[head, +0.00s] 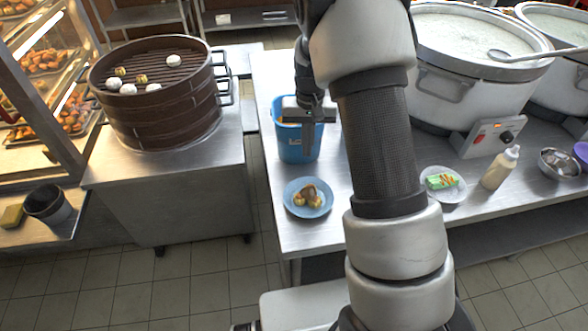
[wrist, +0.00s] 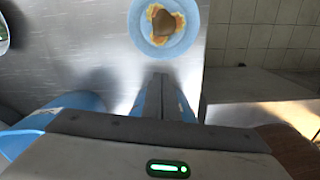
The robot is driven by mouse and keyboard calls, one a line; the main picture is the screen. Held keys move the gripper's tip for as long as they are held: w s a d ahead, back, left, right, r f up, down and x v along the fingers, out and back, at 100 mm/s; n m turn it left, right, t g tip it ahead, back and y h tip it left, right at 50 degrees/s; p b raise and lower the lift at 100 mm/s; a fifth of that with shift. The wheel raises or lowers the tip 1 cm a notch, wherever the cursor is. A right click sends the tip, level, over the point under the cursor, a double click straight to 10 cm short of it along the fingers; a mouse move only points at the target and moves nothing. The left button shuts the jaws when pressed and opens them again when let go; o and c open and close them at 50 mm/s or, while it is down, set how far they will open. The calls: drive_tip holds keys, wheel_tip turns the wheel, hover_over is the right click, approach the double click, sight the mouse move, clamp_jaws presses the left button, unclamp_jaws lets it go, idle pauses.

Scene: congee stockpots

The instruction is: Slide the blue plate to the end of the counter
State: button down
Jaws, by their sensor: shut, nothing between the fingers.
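The blue plate (head: 291,200) lies on the steel counter (head: 345,238) near its front left corner, with a few brown and yellow food pieces (head: 309,195) on it. In the wrist view the plate (wrist: 186,40) is at the top, close to the counter's edge, bearing the food (wrist: 163,24).
The blue bin (head: 288,143) stands just behind the plate and partly behind my gripper. A small plate with green-wrapped food (head: 442,181), a squeeze bottle (head: 499,169) and a large stockpot (head: 458,85) are to the right. A floor gap separates the steamer stand (head: 190,195).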

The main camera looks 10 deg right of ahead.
sight(306, 183)
wheel_tip(306, 183, down, 10)
drive_tip(key=shift+w+r, duration=0.1)
idle(0.4)
drive_tip(key=shift+s+a+b, duration=0.2)
drive_tip(key=shift+s+b, duration=0.25)
drive_tip(key=shift+s, duration=1.1)
drive_tip(key=shift+w, duration=0.1)
wheel_tip(306, 183, up, 10)
drive_tip(key=p, duration=0.6)
